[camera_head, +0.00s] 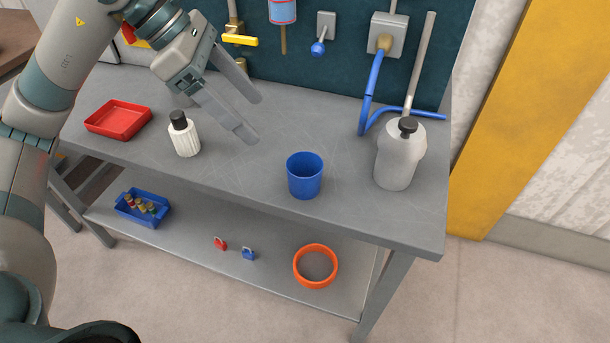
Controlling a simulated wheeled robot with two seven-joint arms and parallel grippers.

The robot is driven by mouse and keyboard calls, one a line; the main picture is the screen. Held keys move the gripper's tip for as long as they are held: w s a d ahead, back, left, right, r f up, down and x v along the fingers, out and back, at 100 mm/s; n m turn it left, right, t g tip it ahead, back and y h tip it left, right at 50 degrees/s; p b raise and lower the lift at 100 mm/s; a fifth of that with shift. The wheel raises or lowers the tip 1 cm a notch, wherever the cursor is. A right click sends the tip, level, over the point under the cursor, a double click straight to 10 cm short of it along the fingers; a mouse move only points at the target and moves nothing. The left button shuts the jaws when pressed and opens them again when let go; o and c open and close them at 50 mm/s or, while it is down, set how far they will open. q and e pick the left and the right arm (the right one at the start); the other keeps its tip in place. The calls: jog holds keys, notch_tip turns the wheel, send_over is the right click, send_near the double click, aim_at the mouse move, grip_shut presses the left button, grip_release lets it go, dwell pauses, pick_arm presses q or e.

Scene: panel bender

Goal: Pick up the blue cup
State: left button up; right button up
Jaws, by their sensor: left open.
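The blue cup (304,178) stands upright on the grey workbench (250,185), a little right of its middle and near its front edge. My left gripper (253,120) is open and empty, with its two grey fingers apart. It hangs above the bench, up and to the left of the cup, and does not touch it. My right gripper does not show.
A white bottle (185,138) with a black cap and a red tray (118,120) stand left. A grey container (399,156) and a blue hose (371,92) are right.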

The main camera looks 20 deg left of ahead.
aim_at(293, 157)
pick_arm(q)
jog(key=p+x, duration=0.2)
jog(key=x, duration=1)
jog(key=shift+f, duration=0.15)
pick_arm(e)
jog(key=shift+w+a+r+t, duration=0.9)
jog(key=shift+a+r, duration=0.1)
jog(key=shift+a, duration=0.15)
pick_arm(q)
jog(key=shift+d, duration=0.1)
jog(key=shift+s+d+f+p, duration=0.1)
jog(key=shift+f+p, duration=0.1)
jog(key=shift+p, duration=0.15)
jog(key=shift+d+f, duration=0.25)
jog(key=shift+f, duration=0.05)
jog(key=shift+p+x, duration=0.7)
jog(key=shift+x, duration=0.25)
jog(key=shift+d+f, duration=0.3)
jog(key=shift+f, duration=0.2)
jog(key=shift+d+f, duration=0.2)
jog(key=shift+f, duration=0.2)
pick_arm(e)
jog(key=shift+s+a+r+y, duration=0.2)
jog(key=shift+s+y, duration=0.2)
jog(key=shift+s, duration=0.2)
